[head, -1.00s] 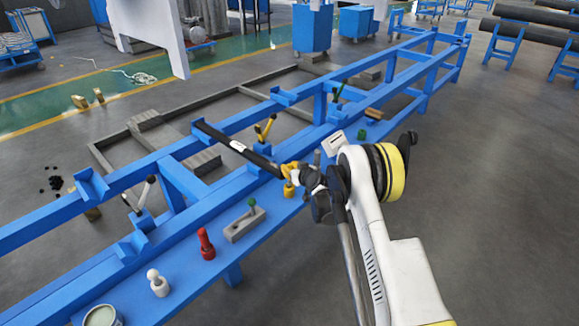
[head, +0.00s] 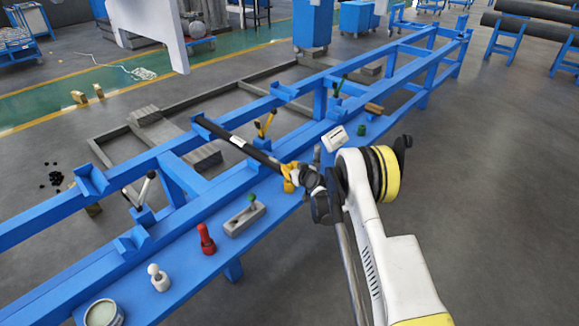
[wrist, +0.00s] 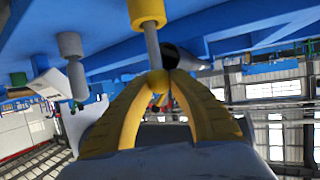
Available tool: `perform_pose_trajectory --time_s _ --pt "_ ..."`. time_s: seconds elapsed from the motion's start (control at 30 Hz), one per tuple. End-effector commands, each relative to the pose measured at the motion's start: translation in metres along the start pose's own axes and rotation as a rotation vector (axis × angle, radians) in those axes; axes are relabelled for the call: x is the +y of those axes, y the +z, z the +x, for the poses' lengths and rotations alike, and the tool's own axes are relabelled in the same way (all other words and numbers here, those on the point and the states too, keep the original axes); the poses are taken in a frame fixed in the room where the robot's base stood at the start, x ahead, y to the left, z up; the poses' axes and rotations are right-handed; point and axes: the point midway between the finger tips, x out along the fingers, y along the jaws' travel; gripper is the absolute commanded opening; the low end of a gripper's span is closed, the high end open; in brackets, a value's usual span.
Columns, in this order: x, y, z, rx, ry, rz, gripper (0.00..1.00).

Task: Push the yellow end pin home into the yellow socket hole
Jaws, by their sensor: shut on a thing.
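My gripper (head: 288,176) is at the near right end of a long black shell (head: 235,140) with a white label, which lies across the blue rails. The dark end of the shell (wrist: 172,57) shows just beyond the fingertips. The socket hole is hidden behind the fingers, and I cannot tell how deep the pin sits.
The blue shelf carries a red peg (head: 207,239), a white peg (head: 159,278), a grey block (head: 244,219) with a green-topped pin and a tin (head: 103,314). Yellow-capped levers (head: 265,125) stand behind the shell.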

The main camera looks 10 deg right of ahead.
Motion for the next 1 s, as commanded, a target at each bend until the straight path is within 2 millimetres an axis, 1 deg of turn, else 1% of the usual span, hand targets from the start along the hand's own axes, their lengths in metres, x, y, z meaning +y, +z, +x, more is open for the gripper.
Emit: perform_pose_trajectory --time_s 0.97,1.0 --pt "0.000 0.022 0.009 0.000 0.000 0.000 0.00" --pt "0.000 0.022 0.009 0.000 0.000 0.000 0.32"
